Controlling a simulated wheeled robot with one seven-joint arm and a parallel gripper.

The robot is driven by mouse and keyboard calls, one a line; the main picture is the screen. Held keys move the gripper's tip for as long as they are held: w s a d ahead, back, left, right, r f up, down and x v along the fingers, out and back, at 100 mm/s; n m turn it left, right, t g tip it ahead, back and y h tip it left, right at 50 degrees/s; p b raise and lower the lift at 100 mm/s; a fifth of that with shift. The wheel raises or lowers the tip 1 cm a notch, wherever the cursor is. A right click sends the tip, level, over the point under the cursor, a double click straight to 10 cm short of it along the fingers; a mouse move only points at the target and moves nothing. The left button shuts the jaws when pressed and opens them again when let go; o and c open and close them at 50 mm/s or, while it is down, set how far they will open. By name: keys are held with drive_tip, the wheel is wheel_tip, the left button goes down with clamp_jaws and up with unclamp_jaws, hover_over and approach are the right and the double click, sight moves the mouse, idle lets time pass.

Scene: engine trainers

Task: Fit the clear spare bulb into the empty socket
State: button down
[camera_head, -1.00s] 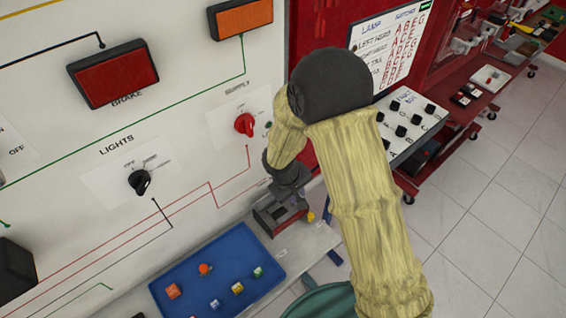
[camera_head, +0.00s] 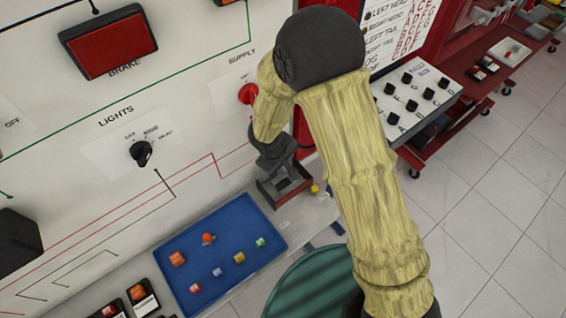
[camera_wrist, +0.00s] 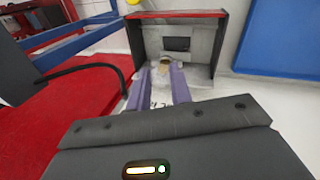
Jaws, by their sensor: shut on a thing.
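My gripper (camera_wrist: 161,76) is shut on a small pale thing with a tan part (camera_wrist: 164,62), seen between the fingertips in the wrist view; it looks like the clear spare bulb. The fingers point into an open grey box with a red rim (camera_wrist: 179,14), with a dark rectangle on its back wall. I cannot make out a socket or whether the bulb touches anything. In the head view my gripper (camera_head: 279,165) is over this box (camera_head: 286,190), beside the white panel; the bulb is hidden there.
A blue tray (camera_head: 185,243) with several small coloured parts lies left of the box. A small yellow thing (camera_head: 314,189) is at the box's right. The white wall panel (camera_head: 90,175) with knobs stands close behind. A red cart (camera_head: 430,155) and open floor are at right.

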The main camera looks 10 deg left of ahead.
drive_tip(key=shift+s+a+b+x, duration=0.2)
drive_tip(key=shift+b+x, duration=0.45)
drive_tip(key=shift+x, duration=0.3)
drive_tip(key=shift+s+a+b+x, duration=0.1)
drive_tip(key=shift+s+b+x, duration=0.05)
drive_tip(key=shift+b+x, duration=0.65)
drive_tip(key=shift+f+b, duration=0.65)
drive_tip(key=shift+f, duration=0.3)
drive_tip(key=shift+f+b, duration=1.25)
drive_tip(key=shift+b, duration=0.6)
idle(0.5)
drive_tip(key=c, duration=1.2)
unclamp_jaws()
drive_tip(key=shift+o, duration=0.5)
drive_tip(key=o, duration=0.4)
drive_tip(key=shift+r, duration=0.15)
drive_tip(key=shift+r+p, duration=3.05)
drive_tip(key=shift+r, duration=0.85)
